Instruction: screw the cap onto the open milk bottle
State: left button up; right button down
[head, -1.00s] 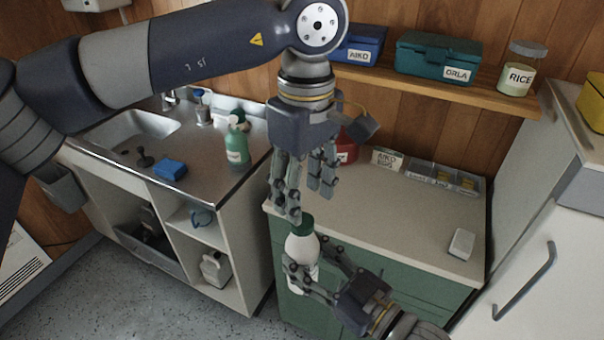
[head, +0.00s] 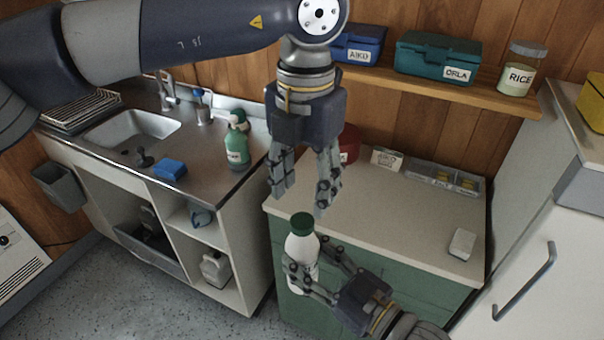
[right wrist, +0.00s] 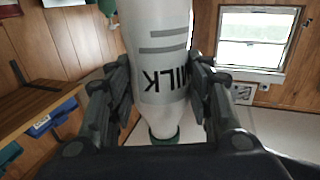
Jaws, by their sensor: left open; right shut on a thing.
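The milk bottle (head: 302,249) is white with a dark green cap (head: 302,224) seated on its top. My right gripper (head: 314,278) is shut around the bottle's body and holds it upright in front of the green cabinet. In the right wrist view the bottle (right wrist: 160,60) appears upside down between the fingers, with the word MILK on it and the green cap (right wrist: 165,138) at its lower end. My left gripper (head: 303,200) is open and empty just above the cap, apart from it. Whether the cap is fully tight cannot be seen.
The counter (head: 390,215) on the green cabinet is mostly clear, with a white block (head: 462,243) at right and a divided tray (head: 445,179) at the back. A shelf (head: 440,88) runs behind.

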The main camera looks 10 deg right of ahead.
aim_at(303, 220)
pick_arm(q)
jog(key=n, duration=0.5)
jog(key=shift+r+n, duration=0.15)
jog(key=shift+n, duration=0.15)
jog(key=n, duration=0.5)
jog(key=shift+w+a+r, duration=0.1)
jog(key=shift+r, duration=0.1)
jog(key=n, duration=0.5)
jog(key=shift+r, duration=0.15)
jog(key=n, duration=0.3)
jog(key=shift+w+r+n, duration=0.1)
jog(key=shift+n, duration=0.3)
jog(key=shift+f, duration=4)
